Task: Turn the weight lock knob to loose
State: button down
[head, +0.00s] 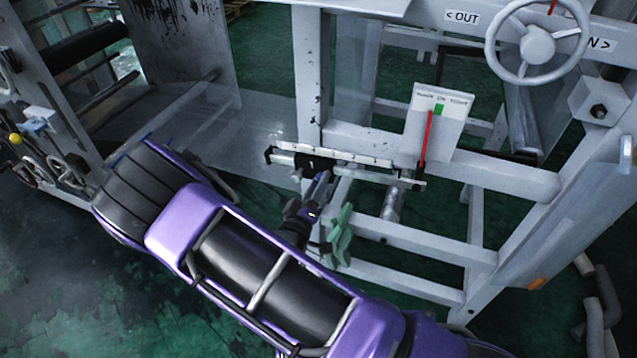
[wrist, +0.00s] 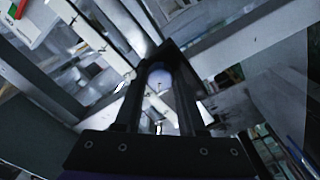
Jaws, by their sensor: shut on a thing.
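The weight lock knob (wrist: 160,77) shows in the wrist view as a pale rounded shape between my two dark fingers. My gripper (wrist: 160,62) is shut on it; the fingers' tips meet dark metal just beyond. In the head view my gripper (head: 322,180) reaches up to the dark sliding weight (head: 312,164) on the scale beam (head: 350,158). The knob itself is hidden there by the gripper, and I cannot read its turn position.
A white card (head: 440,105) with a green mark stands behind a red pointer (head: 426,135) at the beam's right end. A handwheel (head: 537,45) is at upper right. Grey frame rails (head: 425,238) surround the beam. A green cloth-like thing (head: 340,236) hangs beside my wrist.

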jog(key=c, duration=0.5)
grip_release()
jog(key=v, duration=1.7)
jog(key=shift+s, duration=0.2)
jog(key=shift+f, duration=0.15)
